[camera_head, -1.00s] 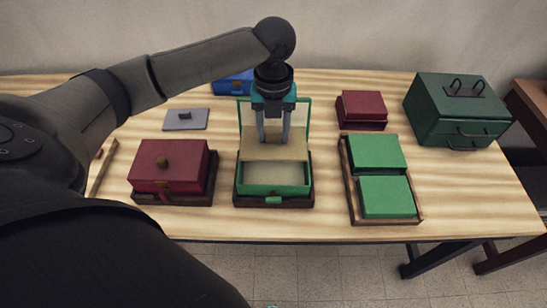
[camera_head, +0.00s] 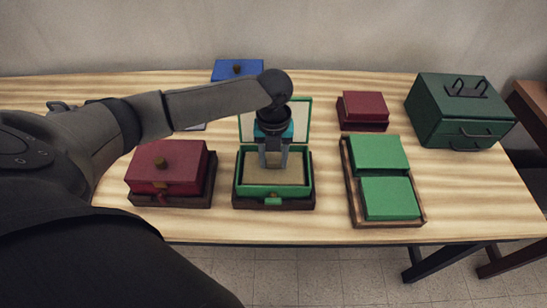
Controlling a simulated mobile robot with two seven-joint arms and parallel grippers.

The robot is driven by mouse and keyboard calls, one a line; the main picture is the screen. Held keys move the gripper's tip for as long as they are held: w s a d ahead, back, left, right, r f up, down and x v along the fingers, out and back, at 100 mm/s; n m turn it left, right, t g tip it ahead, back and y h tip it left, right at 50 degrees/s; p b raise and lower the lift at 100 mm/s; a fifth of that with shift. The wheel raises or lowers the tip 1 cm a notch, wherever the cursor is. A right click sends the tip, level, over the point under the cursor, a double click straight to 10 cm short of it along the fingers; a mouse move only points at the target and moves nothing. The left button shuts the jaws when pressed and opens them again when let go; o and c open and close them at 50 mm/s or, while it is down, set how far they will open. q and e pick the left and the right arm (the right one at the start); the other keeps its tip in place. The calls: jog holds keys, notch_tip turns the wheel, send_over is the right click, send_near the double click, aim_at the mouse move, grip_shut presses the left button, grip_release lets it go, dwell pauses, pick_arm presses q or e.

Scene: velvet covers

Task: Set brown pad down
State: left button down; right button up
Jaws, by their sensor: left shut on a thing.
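The brown pad (camera_head: 274,176) is a flat tan-brown sheet inside the open green box (camera_head: 272,190), just below its rim. The box stands on a dark base, with its pale-lined lid (camera_head: 300,120) raised at the back. My left gripper (camera_head: 273,163) points down over the back part of the box and is shut on the pad near its rear edge. The gripper covers part of the lid and the pad's back. Whether the pad touches the box floor cannot be told. My right gripper is not in view.
A red box (camera_head: 167,168) stands close to the left of the green box. A wooden tray (camera_head: 351,193) with two green blocks (camera_head: 379,153) lies to the right. A small red box (camera_head: 363,108), a dark green chest (camera_head: 459,112) and a blue box (camera_head: 238,69) stand farther back.

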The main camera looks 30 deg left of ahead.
aim_at(274, 161)
pick_arm(q)
jog(key=shift+f, duration=0.6)
jog(key=shift+c, duration=1.7)
grip_release()
jog(key=shift+r, duration=0.1)
notch_tip(274, 161, up, 13)
jog(key=p, duration=0.2)
